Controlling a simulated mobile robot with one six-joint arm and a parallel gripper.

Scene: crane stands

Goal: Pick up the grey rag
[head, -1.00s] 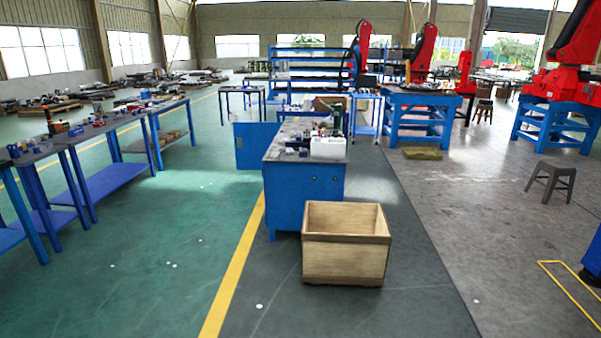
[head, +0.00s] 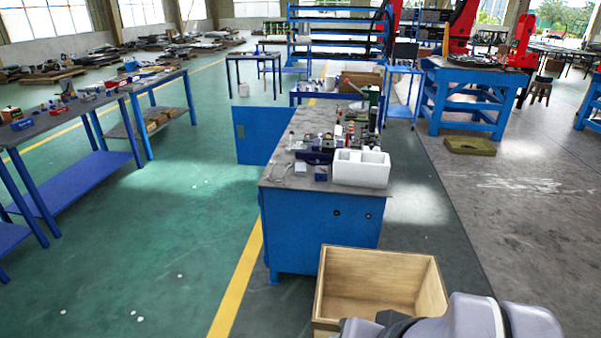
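I cannot make out a grey rag for certain in the head view. The blue workbench (head: 318,232) stands ahead, its grey top crowded with small items. Something small and pale grey lies near the top's front left corner, too small to identify. A white divided box (head: 361,174) sits at the front right of the top. A grey link of my arm shows at the bottom right, over the crate's lower edge. My gripper is out of the picture, so its opening and any hold are hidden.
An open wooden crate (head: 378,272) stands on the floor before the bench; its visible interior looks empty. Blue tables (head: 75,182) line the left. A yellow-green block (head: 470,146) lies on the floor at right.

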